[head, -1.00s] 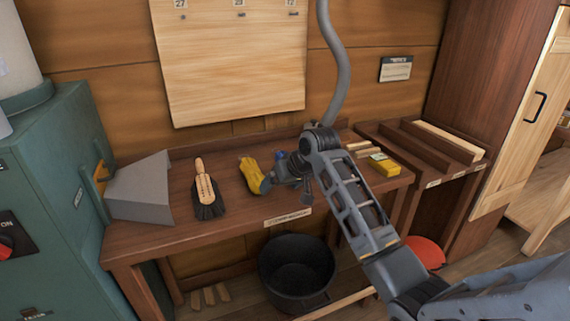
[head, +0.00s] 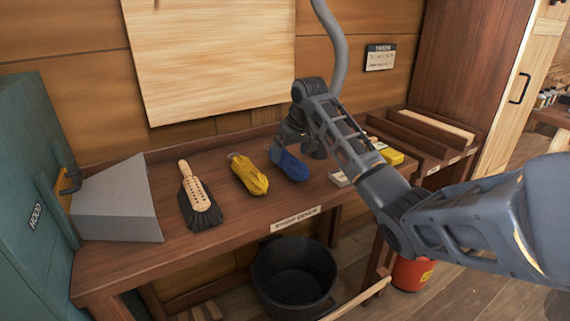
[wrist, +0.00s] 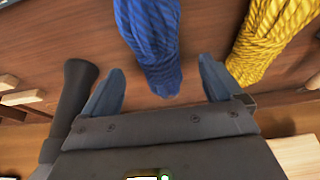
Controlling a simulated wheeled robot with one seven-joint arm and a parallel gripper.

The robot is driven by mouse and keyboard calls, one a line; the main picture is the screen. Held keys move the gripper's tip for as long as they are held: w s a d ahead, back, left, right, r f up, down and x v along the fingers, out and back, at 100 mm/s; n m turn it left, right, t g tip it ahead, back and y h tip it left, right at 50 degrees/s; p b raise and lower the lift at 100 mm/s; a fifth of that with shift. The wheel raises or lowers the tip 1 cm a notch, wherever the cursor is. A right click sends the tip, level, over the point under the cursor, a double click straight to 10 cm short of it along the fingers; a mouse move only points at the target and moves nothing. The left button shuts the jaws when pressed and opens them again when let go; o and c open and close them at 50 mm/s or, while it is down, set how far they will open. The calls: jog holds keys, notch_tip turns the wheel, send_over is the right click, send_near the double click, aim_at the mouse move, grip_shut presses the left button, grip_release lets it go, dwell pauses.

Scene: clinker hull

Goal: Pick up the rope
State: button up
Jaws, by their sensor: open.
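Two rope bundles lie on the wooden bench. The blue rope (head: 290,165) is right of the yellow rope (head: 249,175) in the head view. My gripper (head: 300,147) is at the back end of the blue rope and partly hides it. In the wrist view, my open gripper (wrist: 160,88) has a finger on each side of the near end of the blue rope (wrist: 150,40), with gaps showing. The yellow rope (wrist: 275,40) lies to the right, outside the fingers. Whether the fingers touch the bench is unclear.
A yellow box (head: 390,155) lies to the right. A black bucket (head: 293,275) is under the bench, with a red container (head: 411,273) beside it.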

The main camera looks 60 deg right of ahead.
jog(key=x, duration=0.5)
jog(key=shift+w+d, duration=0.15)
jog(key=shift+w, duration=0.05)
jog(key=c, duration=1.2)
